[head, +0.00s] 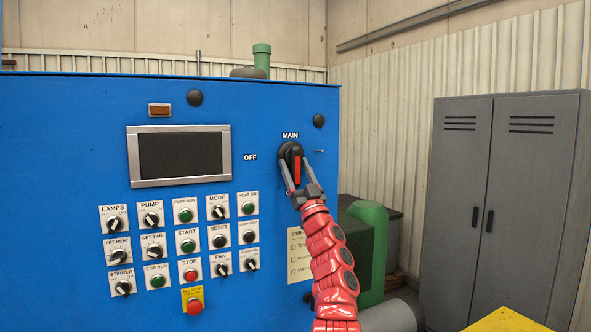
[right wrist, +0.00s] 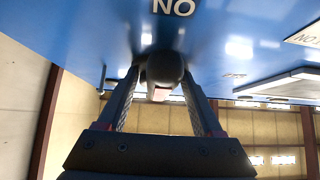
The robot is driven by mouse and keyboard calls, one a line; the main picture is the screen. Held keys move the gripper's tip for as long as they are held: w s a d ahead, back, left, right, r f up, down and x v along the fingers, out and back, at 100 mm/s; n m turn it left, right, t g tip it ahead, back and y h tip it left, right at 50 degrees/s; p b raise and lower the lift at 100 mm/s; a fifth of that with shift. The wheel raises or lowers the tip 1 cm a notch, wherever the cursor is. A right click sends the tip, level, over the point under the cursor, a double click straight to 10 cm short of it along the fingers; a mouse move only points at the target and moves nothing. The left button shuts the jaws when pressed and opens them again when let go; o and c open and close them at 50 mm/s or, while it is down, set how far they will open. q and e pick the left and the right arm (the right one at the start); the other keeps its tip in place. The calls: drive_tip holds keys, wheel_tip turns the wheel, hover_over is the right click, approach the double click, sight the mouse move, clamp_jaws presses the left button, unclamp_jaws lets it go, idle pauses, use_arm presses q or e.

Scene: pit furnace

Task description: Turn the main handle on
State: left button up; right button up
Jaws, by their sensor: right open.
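The main handle (head: 297,171) is a black round knob with a red grip on the blue panel, under the word MAIN. Its red grip points down, away from the OFF label (head: 250,157) on its left. My right gripper (head: 295,159) is open, with one finger on each side of the handle. In the right wrist view the dark handle (right wrist: 164,66) sits between the fingertips of the gripper (right wrist: 162,76). An upside-down ON label (right wrist: 173,7) shows near it there. Whether the fingers touch the handle, I cannot tell. My left gripper is out of view.
The blue panel (head: 60,130) carries a dark screen (head: 180,155) and several knobs and buttons left of the handle. A grey locker (head: 510,190) stands at the right. A green cylinder (head: 371,240) stands behind my right arm. A yellow surface (head: 507,321) shows at the bottom right.

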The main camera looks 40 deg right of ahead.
drive_tip(key=b+v, duration=0.5)
drive_tip(key=v, duration=1.2)
drive_tip(key=shift+s, duration=0.2)
drive_tip(key=shift+f, duration=0.1)
drive_tip(key=shift+a, duration=0.1)
